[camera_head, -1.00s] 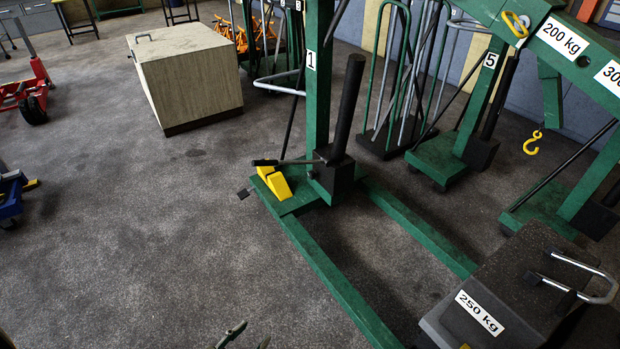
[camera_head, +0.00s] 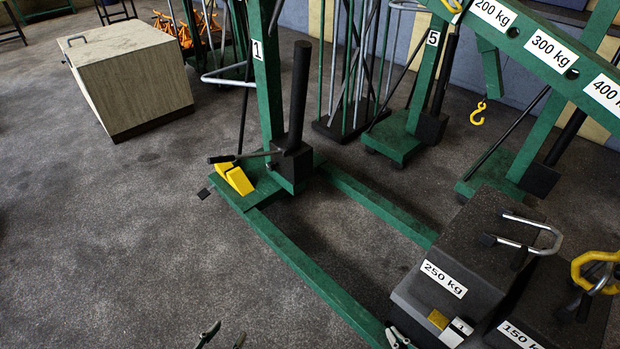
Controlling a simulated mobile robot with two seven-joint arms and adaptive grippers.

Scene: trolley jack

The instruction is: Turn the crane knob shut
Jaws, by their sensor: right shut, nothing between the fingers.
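The green crane marked 1 (camera_head: 268,90) stands in the middle of the head view. Its black pump cylinder (camera_head: 299,100) rises from a black block (camera_head: 291,165) on the green base. A lever (camera_head: 245,156) with a dark grip reaches left from the block. I cannot make out a separate knob. My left gripper (camera_head: 223,338) shows only its fingertips at the bottom edge, spread apart and empty. My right gripper (camera_head: 399,338) shows its tips at the bottom edge, shut and empty, left of the weight. Both are well apart from the pump block.
Yellow wedges (camera_head: 238,178) sit on the crane base. A dark weight marked 250 kg (camera_head: 468,237) and another marked 150 kg (camera_head: 535,308) stand at lower right. A crane marked 5 (camera_head: 428,80) stands behind. A pale box (camera_head: 125,75) is upper left. The left floor is clear.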

